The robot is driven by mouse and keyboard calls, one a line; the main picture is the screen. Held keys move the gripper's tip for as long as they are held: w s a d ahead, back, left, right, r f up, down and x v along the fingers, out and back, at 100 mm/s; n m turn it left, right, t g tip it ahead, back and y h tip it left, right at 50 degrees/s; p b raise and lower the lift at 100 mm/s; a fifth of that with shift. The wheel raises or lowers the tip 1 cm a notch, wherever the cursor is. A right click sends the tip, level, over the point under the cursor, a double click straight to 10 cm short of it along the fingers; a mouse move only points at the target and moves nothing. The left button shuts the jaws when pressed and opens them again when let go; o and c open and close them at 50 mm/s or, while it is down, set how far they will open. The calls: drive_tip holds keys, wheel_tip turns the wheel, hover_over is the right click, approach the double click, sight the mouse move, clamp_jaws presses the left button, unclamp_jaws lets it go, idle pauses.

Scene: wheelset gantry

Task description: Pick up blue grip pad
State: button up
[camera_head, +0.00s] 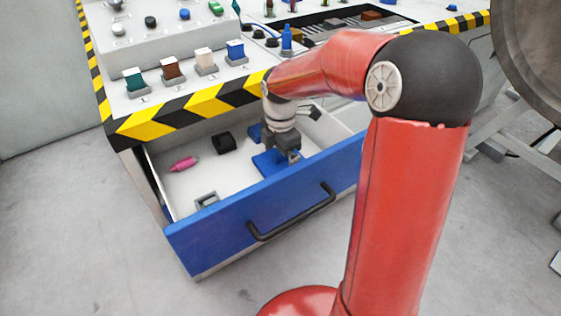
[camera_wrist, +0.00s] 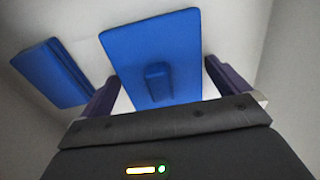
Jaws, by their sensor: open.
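A blue grip pad (camera_head: 270,163) lies flat in the open drawer; in the wrist view it is a flat blue plate (camera_wrist: 152,50) with a small raised blue grip (camera_wrist: 158,82) on it. My gripper (camera_head: 290,155) points down into the drawer over this pad. In the wrist view the open fingers (camera_wrist: 158,88) stand left and right of the raised grip, with gaps on both sides. A second blue pad (camera_wrist: 53,72) lies to the left in the wrist view; in the head view a blue piece (camera_head: 254,133) shows behind my gripper.
The drawer (camera_head: 225,232) has a blue front with a dark handle. It also holds a pink piece (camera_head: 184,163), a black block (camera_head: 223,142) and a grey bracket (camera_head: 207,201). The yellow-black striped counter edge (camera_head: 190,112) overhangs its back, with several colored blocks on top.

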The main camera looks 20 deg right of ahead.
drive_tip(key=shift+c, duration=0.3)
drive_tip(key=c, duration=0.7)
drive_tip(key=shift+r, duration=0.1)
drive_tip(key=shift+c, duration=0.2)
